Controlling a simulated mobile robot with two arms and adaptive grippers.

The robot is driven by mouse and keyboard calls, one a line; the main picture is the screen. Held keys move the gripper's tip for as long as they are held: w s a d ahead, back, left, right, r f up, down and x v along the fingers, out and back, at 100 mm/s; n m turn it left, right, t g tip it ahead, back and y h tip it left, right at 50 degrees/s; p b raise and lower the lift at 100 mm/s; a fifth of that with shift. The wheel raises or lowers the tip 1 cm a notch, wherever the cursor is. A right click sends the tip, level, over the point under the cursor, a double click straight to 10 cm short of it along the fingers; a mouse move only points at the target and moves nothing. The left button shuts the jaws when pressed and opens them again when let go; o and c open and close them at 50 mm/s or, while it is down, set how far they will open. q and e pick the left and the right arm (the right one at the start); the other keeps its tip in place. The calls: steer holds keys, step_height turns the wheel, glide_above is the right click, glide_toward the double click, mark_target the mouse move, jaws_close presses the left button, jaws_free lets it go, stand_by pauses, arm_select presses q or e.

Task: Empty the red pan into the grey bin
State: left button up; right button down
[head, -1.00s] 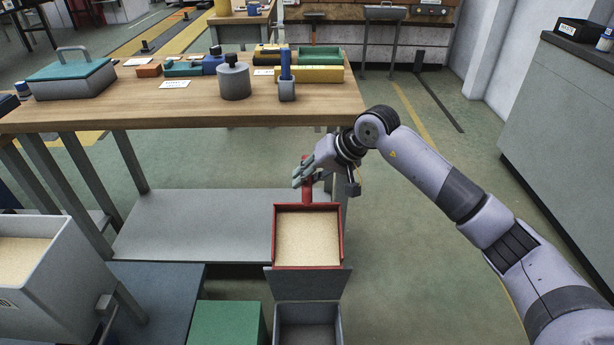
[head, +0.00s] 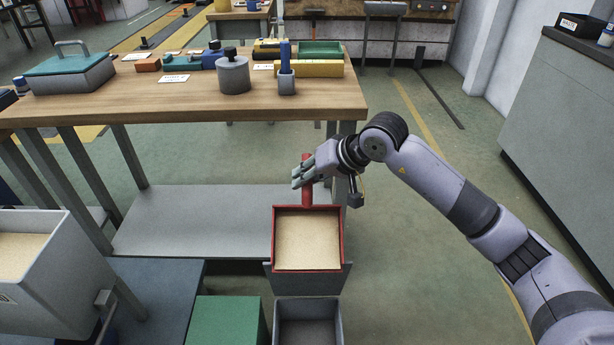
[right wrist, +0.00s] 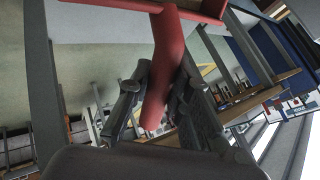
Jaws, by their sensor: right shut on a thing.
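The red pan (head: 342,240) is a square, shallow tray with red walls, filled with pale tan grains. My right gripper (head: 305,176) is shut on its red handle, which points away from me. In the right wrist view the red handle (right wrist: 166,70) runs between the two fingers. The pan looks roughly level, above the grey bin (head: 308,325), an open box with a raised grey flap (head: 342,279) at its back. The bin's inside looks empty where it shows; the pan overlaps the flap in the picture. My left gripper is not in view.
A wooden workbench (head: 190,108) with boxes and a grey canister (head: 232,75) stands behind, with a lower grey shelf (head: 190,225). A green box (head: 228,322) is left of the bin. A grey hopper (head: 60,270) with tan grains stands far left. Floor at right is clear.

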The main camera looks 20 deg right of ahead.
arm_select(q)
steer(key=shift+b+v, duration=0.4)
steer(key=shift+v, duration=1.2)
arm_select(e)
steer(key=shift+s+a+r+t, duration=0.15)
steer(key=shift+s+a+t, duration=0.1)
steer(key=shift+s, duration=0.3)
steer(key=shift+s+a+r+t, duration=0.1)
steer(key=shift+s+t, duration=0.15)
steer(key=shift+s, duration=0.3)
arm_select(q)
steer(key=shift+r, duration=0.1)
